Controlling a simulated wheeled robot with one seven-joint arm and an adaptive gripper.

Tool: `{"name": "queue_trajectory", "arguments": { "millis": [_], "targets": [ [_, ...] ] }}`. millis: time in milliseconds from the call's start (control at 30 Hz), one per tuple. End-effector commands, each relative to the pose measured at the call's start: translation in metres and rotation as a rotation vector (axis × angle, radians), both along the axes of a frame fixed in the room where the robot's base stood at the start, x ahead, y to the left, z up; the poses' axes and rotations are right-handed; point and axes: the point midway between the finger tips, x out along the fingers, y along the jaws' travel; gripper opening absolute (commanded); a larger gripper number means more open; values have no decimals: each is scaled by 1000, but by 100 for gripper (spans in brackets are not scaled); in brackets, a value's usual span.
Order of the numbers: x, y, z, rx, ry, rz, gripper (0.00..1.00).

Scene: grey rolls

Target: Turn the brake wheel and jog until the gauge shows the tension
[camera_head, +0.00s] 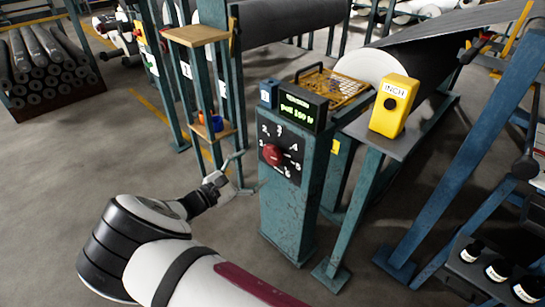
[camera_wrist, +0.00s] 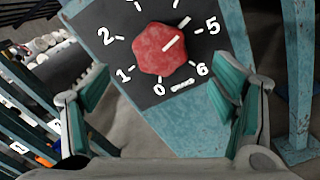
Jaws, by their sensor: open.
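The red brake wheel (camera_head: 272,154) sits on a black numbered dial plate on the front of a teal post. In the wrist view the red wheel (camera_wrist: 160,48) is ahead, between and beyond the fingertips, its white line pointing up-right, roughly between 4 and 5. My gripper (camera_head: 252,170) is open and empty, just left of the post; its two teal-padded fingers (camera_wrist: 163,88) are spread apart and off the wheel. The gauge (camera_head: 303,108) is a black box with green text on top of the post; "pull" and a blurred number show.
A teal frame with a wooden shelf (camera_head: 196,36) stands left of the post, with small orange and blue items on a lower shelf. A large grey roll (camera_head: 430,65) lies behind the INCH box. A yellow grid guard (camera_head: 335,85) is behind the gauge.

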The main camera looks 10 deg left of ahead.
Motion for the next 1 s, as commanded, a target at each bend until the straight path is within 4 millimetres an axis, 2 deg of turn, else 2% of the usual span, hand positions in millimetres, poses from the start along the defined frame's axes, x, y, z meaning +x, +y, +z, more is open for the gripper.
{"name": "queue_trajectory", "arguments": {
  "millis": [200, 400, 600, 900, 1000],
  "targets": [
    [34, -29, -1, 0, 0, -4, 79],
    [57, -47, -1, 1, 0, -2, 79],
    [68, -55, 0, 1, 0, -2, 79],
    [69, -56, 0, 1, 0, -2, 79],
    [69, -56, 0, 1, 1, -2, 56]
  ]
}}
